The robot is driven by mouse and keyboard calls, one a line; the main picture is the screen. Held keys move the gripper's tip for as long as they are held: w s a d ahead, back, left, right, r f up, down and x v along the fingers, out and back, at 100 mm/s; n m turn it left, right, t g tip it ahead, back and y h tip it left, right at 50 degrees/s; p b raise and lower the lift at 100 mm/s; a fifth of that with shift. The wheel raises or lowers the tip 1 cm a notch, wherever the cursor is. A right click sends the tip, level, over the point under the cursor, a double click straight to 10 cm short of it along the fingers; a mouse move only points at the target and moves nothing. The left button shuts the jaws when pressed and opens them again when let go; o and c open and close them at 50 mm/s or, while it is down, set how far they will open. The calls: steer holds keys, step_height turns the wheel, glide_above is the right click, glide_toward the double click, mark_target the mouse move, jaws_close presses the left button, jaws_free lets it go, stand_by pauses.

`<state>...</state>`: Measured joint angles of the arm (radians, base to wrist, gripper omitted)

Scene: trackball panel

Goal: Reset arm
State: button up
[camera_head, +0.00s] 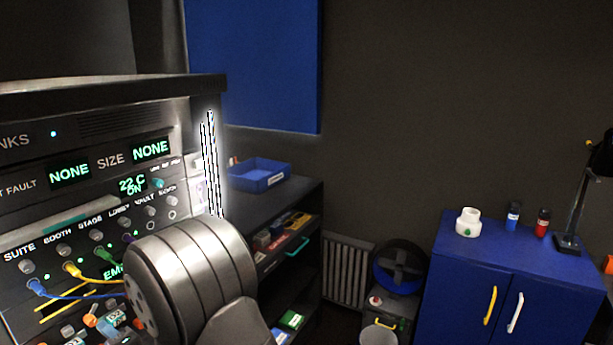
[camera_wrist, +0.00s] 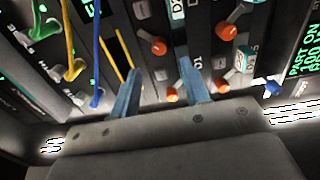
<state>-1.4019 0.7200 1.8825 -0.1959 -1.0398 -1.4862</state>
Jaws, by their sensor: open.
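My gripper (camera_wrist: 160,95) shows in the wrist view with its two blue-grey fingers spread apart and nothing between them. It faces the rack panel (camera_wrist: 118,22), close to rows of orange-tipped switches (camera_wrist: 158,46). In the head view my arm's large grey joint covers the lower part of the rack panel (camera_head: 85,195), and the gripper's fingers are hidden there. I cannot tell whether the fingers touch the panel. No trackball shows clearly in either view.
Blue, yellow and green cables (camera_wrist: 97,60) hang left of the fingers in the wrist view. A blue tray (camera_head: 258,176) sits on a dark shelf. A blue cabinet (camera_head: 465,275) carries a white jar (camera_head: 467,222), small bottles and a lamp.

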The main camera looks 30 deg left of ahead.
mark_target(93, 322)
steer(key=d, duration=1.1)
steer(key=a, duration=1.7)
steer(key=shift+a, duration=0.3)
steer(key=m, duration=0.4)
steer(key=shift+m, duration=0.3)
steer(key=m, duration=0.3)
steer(key=shift+r+m, duration=0.1)
steer(key=shift+m, duration=0.3)
steer(key=m, duration=0.4)
steer(key=shift+m, duration=0.3)
steer(key=m, duration=0.4)
steer(key=shift+w, duration=0.1)
